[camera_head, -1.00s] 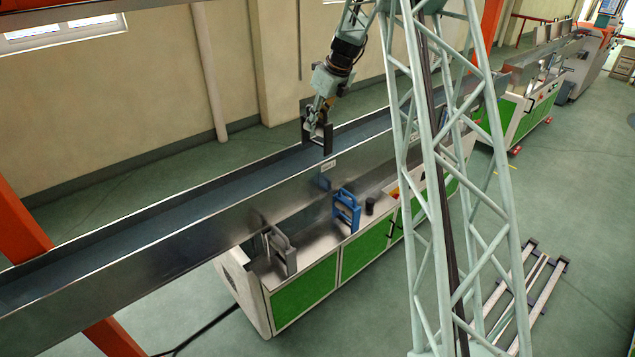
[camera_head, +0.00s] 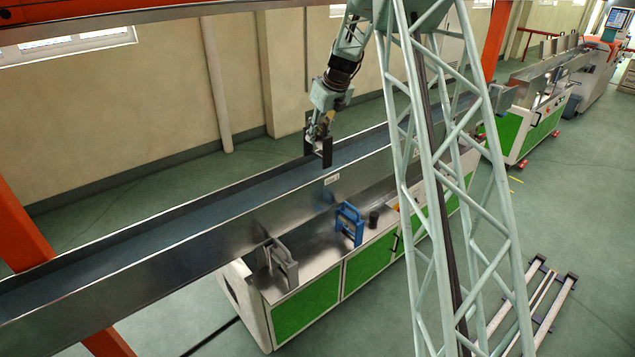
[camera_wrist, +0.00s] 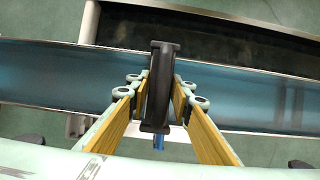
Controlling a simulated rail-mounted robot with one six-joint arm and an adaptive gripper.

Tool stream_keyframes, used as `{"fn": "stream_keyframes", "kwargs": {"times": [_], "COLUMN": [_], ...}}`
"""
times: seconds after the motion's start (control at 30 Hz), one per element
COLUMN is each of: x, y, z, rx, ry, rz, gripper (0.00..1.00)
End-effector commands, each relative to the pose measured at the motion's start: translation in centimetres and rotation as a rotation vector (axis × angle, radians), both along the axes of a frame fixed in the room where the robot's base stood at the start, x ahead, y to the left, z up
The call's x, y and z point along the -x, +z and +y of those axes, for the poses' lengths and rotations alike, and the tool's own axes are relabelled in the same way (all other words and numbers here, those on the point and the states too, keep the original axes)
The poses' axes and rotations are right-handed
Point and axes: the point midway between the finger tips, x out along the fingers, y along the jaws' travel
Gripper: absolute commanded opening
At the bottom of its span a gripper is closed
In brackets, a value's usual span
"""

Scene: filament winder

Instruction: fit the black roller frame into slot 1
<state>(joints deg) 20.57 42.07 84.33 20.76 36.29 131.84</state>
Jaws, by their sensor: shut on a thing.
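My gripper (camera_head: 320,134) is shut on the black roller frame (camera_head: 327,152) and holds it upright over the long metal trough (camera_head: 200,221). In the wrist view, the black roller frame (camera_wrist: 159,88) stands between the two yellow-padded fingers of my gripper (camera_wrist: 160,95), across the blue floor of the trough. The frame's lower edge is close to the trough's near rim in the head view. I cannot tell whether it touches. A small white label (camera_head: 332,180) is on the trough's near wall just below the frame. I cannot make out slot 1 or its number.
A blue frame (camera_head: 349,225), a grey frame (camera_head: 283,264) and a dark cylinder (camera_head: 374,219) stand on the metal bench top (camera_head: 315,248) below the trough. A low rack (camera_head: 530,305) lies on the floor at the right. The trough left of the gripper is clear.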

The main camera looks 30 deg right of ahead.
Motion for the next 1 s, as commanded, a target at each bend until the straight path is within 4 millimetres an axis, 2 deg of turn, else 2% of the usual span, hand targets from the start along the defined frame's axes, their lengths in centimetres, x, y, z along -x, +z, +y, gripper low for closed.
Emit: {"fn": "stream_keyframes", "kwargs": {"times": [0.7,0.83,1.0], "x": [0.0,0.0,0.0], "y": [-10.8,-12.1,-12.6], "z": [0.0,0.0,0.0], "rx": [0.0,0.0,0.0], "ry": [0.0,0.0,0.001], "rz": [0.001,0.001,0.0], "gripper": [0.05,0.05,0.05]}}
